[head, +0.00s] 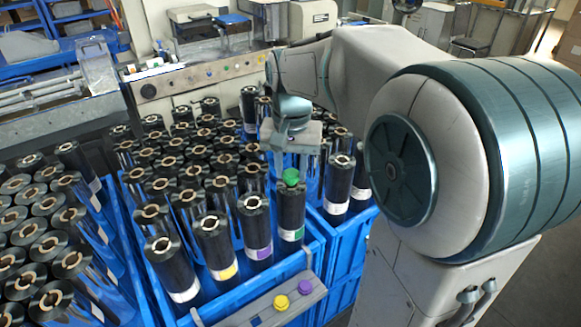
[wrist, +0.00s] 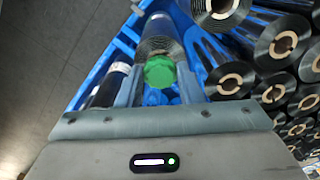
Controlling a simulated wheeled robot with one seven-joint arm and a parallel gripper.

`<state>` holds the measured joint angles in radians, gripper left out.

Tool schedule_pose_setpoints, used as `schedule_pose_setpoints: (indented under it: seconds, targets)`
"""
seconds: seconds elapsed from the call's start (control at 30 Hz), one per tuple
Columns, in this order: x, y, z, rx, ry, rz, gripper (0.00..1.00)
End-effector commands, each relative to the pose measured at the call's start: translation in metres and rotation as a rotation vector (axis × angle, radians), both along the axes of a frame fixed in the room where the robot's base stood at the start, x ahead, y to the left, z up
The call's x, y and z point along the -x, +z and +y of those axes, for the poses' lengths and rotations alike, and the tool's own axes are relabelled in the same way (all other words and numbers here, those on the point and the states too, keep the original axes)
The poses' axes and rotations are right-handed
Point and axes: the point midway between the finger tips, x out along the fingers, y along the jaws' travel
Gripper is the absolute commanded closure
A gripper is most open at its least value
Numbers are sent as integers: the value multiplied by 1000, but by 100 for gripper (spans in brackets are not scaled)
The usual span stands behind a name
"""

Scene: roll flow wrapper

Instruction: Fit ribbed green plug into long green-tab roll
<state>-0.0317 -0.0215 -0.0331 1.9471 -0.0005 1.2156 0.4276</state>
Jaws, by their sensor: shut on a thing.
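The ribbed green plug (head: 291,176) is between the fingers of my gripper (head: 291,160), which is shut on it. It also shows in the wrist view (wrist: 160,73) with a finger on each side. The long green-tab roll (head: 291,208) stands upright at the front right corner of its blue crate, its green tab low on the side. The plug is at the roll's top end; the roll shows just beyond it in the wrist view (wrist: 160,45). The plug hides the roll's mouth, so I cannot tell whether it is inside.
Dark rolls with yellow (head: 215,245), purple (head: 255,225) and white (head: 168,262) tabs stand left of the green-tab roll. Several more rolls crowd the blue crate (head: 315,262). A grey rack (head: 255,308) in front holds a yellow plug (head: 281,302) and a purple plug (head: 305,287).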

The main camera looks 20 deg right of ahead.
Motion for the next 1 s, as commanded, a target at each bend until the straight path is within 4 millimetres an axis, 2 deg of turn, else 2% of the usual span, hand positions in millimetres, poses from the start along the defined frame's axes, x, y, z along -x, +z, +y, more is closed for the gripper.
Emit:
schedule_pose_setpoints:
  seconds: [0.93, 0.97, 1.0]
  targets:
    - [0, 0, 0, 0, 0, 0, 88]
    - [0, 0, 0, 0, 0, 0, 62]
    - [0, 0, 0, 0, 0, 0, 58]
